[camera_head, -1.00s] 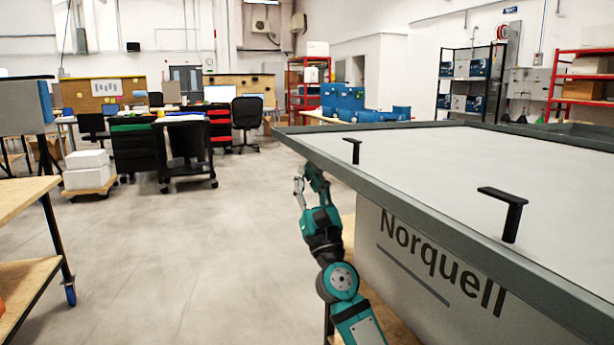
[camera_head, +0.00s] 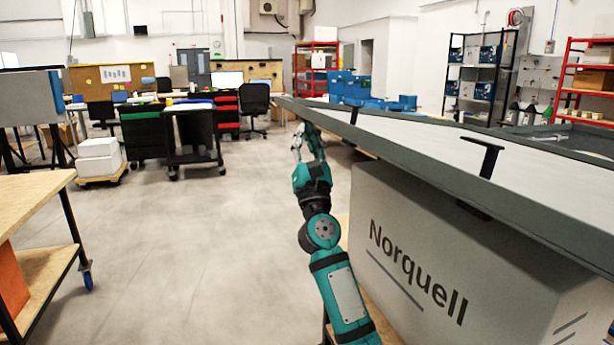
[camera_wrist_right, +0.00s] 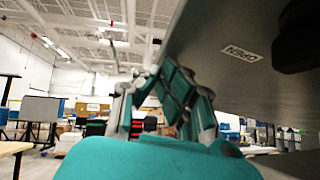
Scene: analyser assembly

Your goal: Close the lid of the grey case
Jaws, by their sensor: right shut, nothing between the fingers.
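The grey case (camera_head: 420,262), marked Norquell, stands at the right in the head view. Its lid (camera_head: 420,150) is a large pale panel with a grey rim and dark handles, open and tilted, the near rim raised clear of the case body. My right gripper (camera_head: 299,142) is shut and empty, below and beside the lid's far left corner. My left gripper is not in view.
A wooden workbench (camera_head: 28,200) stands at the left. Clear concrete floor (camera_head: 190,240) lies between it and the case. Desks, a dark trolley (camera_head: 193,140) and shelves (camera_head: 478,75) stand farther back.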

